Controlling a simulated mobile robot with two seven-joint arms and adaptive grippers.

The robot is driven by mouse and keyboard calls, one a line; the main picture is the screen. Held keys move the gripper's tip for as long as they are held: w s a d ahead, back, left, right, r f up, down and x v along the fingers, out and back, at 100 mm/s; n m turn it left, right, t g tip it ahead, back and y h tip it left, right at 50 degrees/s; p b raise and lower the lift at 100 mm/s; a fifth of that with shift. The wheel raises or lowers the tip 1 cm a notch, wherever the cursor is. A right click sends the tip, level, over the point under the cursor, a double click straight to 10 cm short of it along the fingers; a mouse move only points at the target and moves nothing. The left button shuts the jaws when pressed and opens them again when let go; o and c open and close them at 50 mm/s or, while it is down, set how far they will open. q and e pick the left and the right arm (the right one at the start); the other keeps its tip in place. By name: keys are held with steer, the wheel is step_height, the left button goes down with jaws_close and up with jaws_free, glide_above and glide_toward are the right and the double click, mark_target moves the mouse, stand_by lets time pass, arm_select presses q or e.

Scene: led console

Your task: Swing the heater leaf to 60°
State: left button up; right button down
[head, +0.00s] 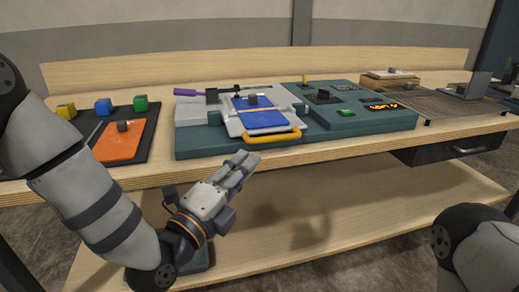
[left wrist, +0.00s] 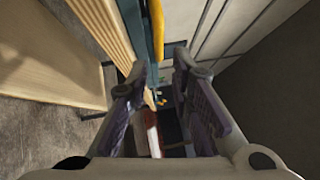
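A light grey hinged-looking plate (head: 235,122) with a blue panel (head: 262,112) lies on the teal console (head: 190,150); I take it to be the heater leaf. It looks about flat, and its exact angle cannot be told. A yellow handle (head: 272,137) sticks out from its front edge. My left gripper (head: 247,163) is in front of the table edge, below and left of the handle, and not touching it. In the left wrist view its fingers (left wrist: 165,108) are apart with nothing between them. The yellow handle (left wrist: 158,28) shows at the top there. My right gripper is out of view.
A dark board (head: 95,130) with an orange plate (head: 122,146) and several coloured blocks lies at left. A purple-handled tool (head: 188,92) lies at the back of the console. A lit display (head: 381,107) and a wire grid (head: 440,105) are to the right. The lower shelf (head: 330,225) looks mostly clear.

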mark_target(272, 141)
arm_select(q)
steer(key=x, duration=0.7)
steer(key=b+x, duration=0.1)
steer(key=x, duration=0.3)
steer(key=shift+d+f, duration=0.1)
steer(key=shift+f, duration=0.15)
steer(key=shift+w+d+r, duration=0.15)
steer(key=shift+w+d, duration=0.05)
steer(key=shift+w, duration=0.25)
jaws_close()
